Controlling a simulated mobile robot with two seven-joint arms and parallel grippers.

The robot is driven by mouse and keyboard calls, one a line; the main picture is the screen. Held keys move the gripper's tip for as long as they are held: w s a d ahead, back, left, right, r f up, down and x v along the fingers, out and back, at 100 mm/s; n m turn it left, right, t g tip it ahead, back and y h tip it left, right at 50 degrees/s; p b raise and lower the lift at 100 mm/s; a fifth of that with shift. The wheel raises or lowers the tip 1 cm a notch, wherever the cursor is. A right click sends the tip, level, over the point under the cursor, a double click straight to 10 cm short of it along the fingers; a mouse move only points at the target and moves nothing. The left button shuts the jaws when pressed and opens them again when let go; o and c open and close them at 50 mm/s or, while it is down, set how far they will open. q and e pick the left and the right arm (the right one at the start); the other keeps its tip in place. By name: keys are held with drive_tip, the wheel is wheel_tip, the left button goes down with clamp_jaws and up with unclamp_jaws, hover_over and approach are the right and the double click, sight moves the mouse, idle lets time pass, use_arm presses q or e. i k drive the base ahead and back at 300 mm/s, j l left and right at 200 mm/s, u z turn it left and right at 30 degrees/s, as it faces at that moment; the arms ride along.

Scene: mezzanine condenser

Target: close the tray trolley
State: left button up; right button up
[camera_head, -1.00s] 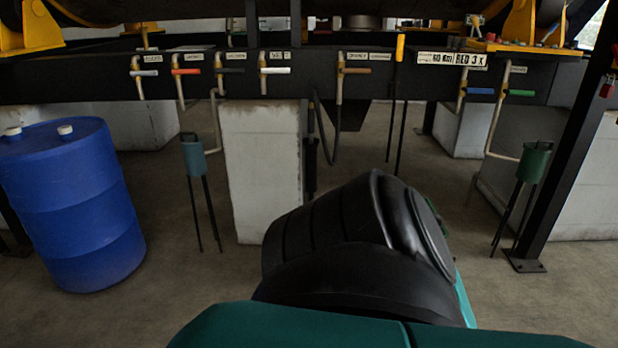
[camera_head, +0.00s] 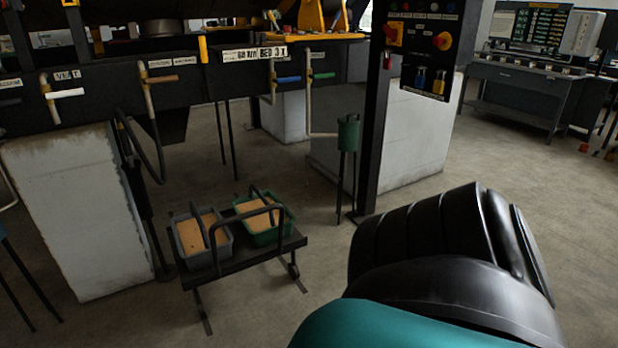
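The tray trolley (camera_head: 247,257) is a low dark platform on the floor at lower left of centre. A grey tray (camera_head: 222,259) and a green tray (camera_head: 268,238), both with tan contents, sit side by side on it. The trolley stands out from below the dark beam (camera_head: 190,85). Neither gripper is in view. A black and teal part of my own body fills the lower right, apart from the trolley in the picture.
A pale concrete block (camera_head: 75,210) stands left of the trolley. A green cup on thin legs (camera_head: 348,135) and a dark post (camera_head: 372,130) stand to its right. A control desk (camera_head: 520,85) is at the far right. Floor in front of the trolley is clear.

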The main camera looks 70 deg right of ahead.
sight(245, 256)
drive_tip(key=z, duration=1.75)
drive_tip(key=i+j+u, duration=0.1)
drive_tip(key=i+j, duration=0.15)
drive_tip(key=i, duration=0.2)
drive_tip(key=i+j+u, duration=0.1)
drive_tip(key=i, duration=0.35)
drive_tip(key=i+j+u, duration=0.1)
drive_tip(key=i+j, duration=0.15)
drive_tip(key=i, duration=0.2)
drive_tip(key=i+j+u, duration=0.1)
drive_tip(key=i, duration=0.35)
